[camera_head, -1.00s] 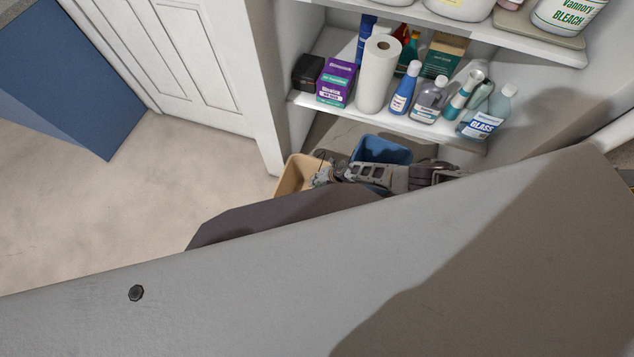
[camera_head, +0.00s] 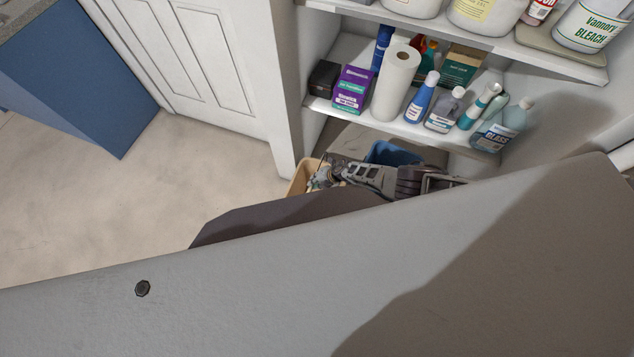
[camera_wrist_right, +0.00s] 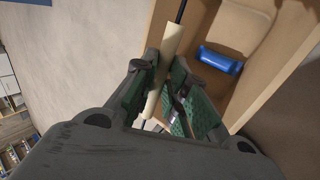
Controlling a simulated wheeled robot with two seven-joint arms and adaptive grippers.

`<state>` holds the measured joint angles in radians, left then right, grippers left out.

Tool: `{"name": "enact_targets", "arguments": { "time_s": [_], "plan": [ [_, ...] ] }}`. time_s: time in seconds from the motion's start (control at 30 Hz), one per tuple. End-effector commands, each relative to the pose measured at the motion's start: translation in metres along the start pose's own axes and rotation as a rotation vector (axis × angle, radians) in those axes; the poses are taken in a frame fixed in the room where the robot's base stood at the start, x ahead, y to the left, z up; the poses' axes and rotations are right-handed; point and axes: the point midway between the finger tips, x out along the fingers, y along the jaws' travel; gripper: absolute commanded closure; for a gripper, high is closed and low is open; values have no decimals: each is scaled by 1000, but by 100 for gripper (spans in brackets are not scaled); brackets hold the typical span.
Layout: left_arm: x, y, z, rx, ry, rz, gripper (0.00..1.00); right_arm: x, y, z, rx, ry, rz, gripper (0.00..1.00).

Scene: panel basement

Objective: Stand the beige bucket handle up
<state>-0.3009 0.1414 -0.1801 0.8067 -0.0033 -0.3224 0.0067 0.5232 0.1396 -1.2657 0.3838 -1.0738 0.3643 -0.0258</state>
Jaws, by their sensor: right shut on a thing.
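The beige bucket (camera_head: 303,177) stands on the floor in front of the shelf in the head view, partly hidden by my right gripper and arm. In the right wrist view the bucket (camera_wrist_right: 292,62) opens to the upper right, with a blue object (camera_wrist_right: 221,60) inside. My left gripper is not in view.
A blue bucket (camera_head: 393,153) stands right behind my right gripper. Above, a shelf (camera_head: 370,118) holds a paper towel roll (camera_head: 396,84), boxes and several bottles. A white cabinet door (camera_head: 190,60) is at the left. Open floor (camera_head: 215,170) lies left of the bucket.

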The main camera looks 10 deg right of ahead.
Motion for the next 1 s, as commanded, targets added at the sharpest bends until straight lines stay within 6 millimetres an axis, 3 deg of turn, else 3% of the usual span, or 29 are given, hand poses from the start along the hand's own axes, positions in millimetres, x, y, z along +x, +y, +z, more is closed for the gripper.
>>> {"name": "enact_targets", "arguments": {
  "time_s": [0.47,0.5,0.63,1.0],
  "plan": [
    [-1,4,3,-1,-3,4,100,1,3,1,-1,-1,3,100],
    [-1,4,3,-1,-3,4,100,1,3,1,-1,-1,3,82],
    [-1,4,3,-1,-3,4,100,1,3,1,-1,-1,2,65],
    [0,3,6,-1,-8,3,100,0,2,1,-1,-1,0,64]
  ]
}}
